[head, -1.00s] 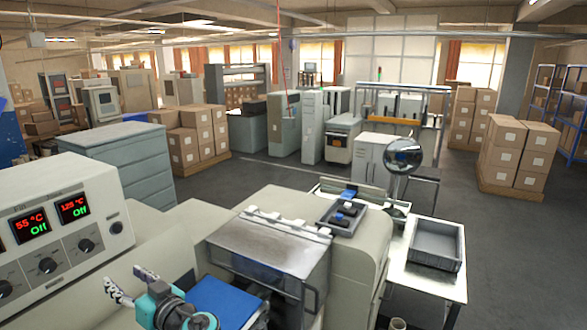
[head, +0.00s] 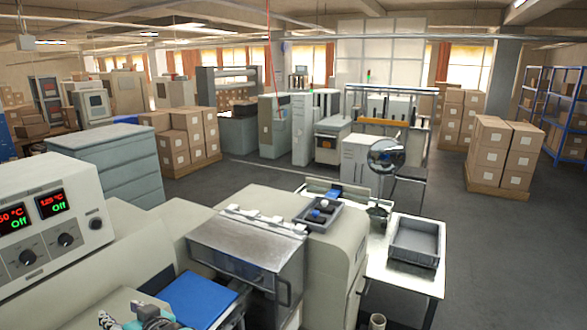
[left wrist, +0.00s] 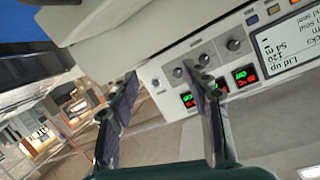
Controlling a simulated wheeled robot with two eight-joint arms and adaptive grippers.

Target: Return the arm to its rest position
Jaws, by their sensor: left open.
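My left gripper (head: 108,320) shows only in part at the bottom edge of the head view, in front of the machine's beige body. In the left wrist view its two fingers (left wrist: 160,82) stand apart with nothing between them. The wrapper's control panel (head: 45,220) with its red and green displays stands behind it in the head view. The panel also shows, upside down, in the left wrist view (left wrist: 215,72). My right gripper is in neither view.
A blue sheet or pad (head: 197,297) lies right of the gripper. The machine's clear-lidded housing (head: 245,250) stands beyond it. A small tray (head: 335,211) with dark and blue items sits on top. An empty grey bin (head: 416,240) rests on the side table.

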